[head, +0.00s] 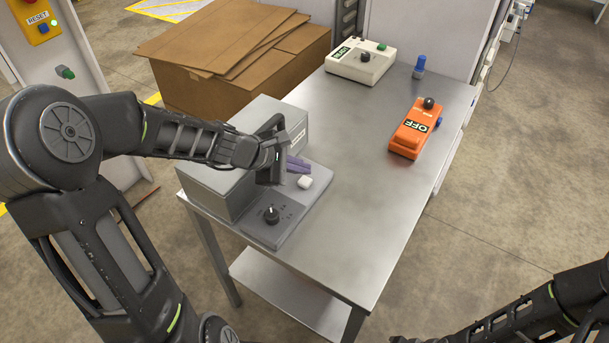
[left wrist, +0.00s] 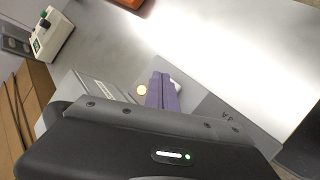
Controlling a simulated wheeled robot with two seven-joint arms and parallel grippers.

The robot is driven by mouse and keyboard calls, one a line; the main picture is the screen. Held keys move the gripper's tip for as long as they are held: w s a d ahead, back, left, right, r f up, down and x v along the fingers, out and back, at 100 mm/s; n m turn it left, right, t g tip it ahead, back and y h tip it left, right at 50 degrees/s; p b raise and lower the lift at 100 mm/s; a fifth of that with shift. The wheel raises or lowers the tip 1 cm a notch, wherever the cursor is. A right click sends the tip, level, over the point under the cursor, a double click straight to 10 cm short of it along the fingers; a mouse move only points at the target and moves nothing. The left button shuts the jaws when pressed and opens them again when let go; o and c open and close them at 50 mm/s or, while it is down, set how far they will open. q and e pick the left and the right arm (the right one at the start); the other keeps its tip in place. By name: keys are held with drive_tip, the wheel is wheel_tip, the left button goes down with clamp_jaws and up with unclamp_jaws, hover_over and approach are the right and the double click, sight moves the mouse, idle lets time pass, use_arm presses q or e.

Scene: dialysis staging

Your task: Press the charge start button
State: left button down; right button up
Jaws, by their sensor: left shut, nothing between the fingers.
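A grey charger-like unit (head: 215,182) stands at the near left of the metal table, with a low sloping control panel (head: 262,232) in front. Contact is unclear.
The metal table (head: 370,210) is bare at its middle and front. Cardboard (head: 220,40) lies behind the unit. A RESET panel (head: 38,18) is upper left.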

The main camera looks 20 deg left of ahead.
sight(301, 182)
use_arm(q)
drive_tip(key=shift+r+p, duration=1.35)
drive_tip(key=shift+r, duration=0.65)
